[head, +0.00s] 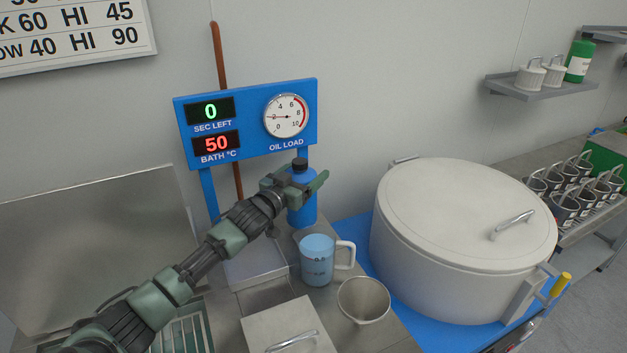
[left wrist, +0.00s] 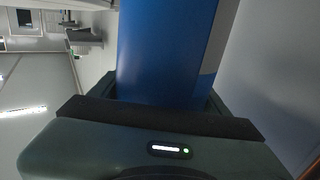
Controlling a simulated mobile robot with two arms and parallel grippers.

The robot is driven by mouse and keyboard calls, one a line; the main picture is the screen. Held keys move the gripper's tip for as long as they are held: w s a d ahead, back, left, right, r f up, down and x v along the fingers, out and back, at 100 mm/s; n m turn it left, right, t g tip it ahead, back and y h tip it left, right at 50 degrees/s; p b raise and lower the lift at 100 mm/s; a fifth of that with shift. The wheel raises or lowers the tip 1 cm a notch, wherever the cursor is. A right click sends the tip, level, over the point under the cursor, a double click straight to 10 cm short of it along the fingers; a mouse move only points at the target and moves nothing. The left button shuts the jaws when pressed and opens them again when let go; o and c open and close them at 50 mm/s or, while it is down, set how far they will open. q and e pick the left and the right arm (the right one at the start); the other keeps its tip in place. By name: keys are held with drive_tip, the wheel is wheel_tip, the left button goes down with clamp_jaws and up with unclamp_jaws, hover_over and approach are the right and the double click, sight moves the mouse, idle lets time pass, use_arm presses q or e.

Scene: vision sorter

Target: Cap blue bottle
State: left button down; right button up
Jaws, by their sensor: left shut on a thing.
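The blue bottle (head: 302,211) is upright below the blue display panel, with a black cap (head: 299,164) on its top. My left gripper (head: 301,182) is shut around the upper part of the bottle, just below the cap. In the left wrist view the blue bottle (left wrist: 165,50) fills the space between the fingers, with a grey patch at its right side. I cannot tell whether the bottle's base touches the counter. My right gripper is not in view.
A blue-filled measuring cup (head: 317,262) and an empty metal cup (head: 363,300) stand close in front of the bottle. A large white lidded pot (head: 460,240) takes up the right. The display panel (head: 245,120) reads 0 seconds and 50 °C. Metal cups (head: 570,200) fill a rack far right.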

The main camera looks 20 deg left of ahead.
use_arm(q)
drive_tip(key=shift+s+a+r, duration=0.1)
drive_tip(key=shift+s+r, duration=0.3)
drive_tip(key=shift+s, duration=0.1)
drive_tip(key=shift+f+b, duration=0.35)
wheel_tip(320, 180, down, 3)
drive_tip(key=b, duration=0.2)
drive_tip(key=shift+b, duration=0.3)
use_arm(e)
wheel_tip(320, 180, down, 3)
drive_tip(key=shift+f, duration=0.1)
use_arm(q)
drive_tip(key=shift+c, duration=2.3)
unclamp_jaws()
drive_tip(key=shift+f, duration=0.2)
drive_tip(key=o, duration=0.4)
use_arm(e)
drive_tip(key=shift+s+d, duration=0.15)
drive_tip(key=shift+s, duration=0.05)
